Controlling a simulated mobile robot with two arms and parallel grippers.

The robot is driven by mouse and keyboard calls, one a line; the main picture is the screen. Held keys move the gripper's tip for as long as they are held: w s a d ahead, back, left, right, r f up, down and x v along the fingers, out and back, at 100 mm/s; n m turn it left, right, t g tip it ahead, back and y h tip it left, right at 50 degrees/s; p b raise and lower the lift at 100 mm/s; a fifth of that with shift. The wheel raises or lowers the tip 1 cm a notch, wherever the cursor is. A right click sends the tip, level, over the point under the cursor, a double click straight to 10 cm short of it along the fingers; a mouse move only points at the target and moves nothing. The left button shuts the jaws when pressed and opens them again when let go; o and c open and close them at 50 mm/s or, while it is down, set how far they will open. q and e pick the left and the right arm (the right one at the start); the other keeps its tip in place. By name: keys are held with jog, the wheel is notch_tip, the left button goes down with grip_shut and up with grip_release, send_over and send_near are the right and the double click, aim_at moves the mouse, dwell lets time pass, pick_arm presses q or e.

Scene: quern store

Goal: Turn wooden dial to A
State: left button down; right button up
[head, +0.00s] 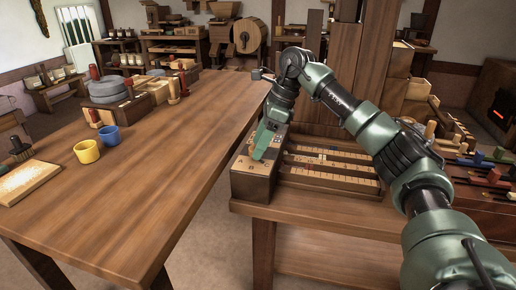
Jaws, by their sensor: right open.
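My right gripper (262,147) reaches down over the left end of a wooden box (250,184) on the right-hand bench. It is open, with its fingers just above or around a small wooden dial (258,154). The dial is mostly hidden by the fingers, and I cannot tell which way it points or whether the fingers touch it. My left gripper is out of view.
Shallow trays (325,170) with rows of small pieces lie right of the box. A long table (185,165) on the left carries a yellow cup (87,152), a blue cup (109,136) and a quern stone (107,90). Tall wooden boards (345,65) stand behind my right arm.

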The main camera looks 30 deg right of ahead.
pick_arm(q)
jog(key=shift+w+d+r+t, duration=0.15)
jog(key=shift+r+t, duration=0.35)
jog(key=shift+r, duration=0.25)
pick_arm(e)
jog(key=shift+w+a+f, duration=0.15)
jog(key=shift+f, duration=0.3)
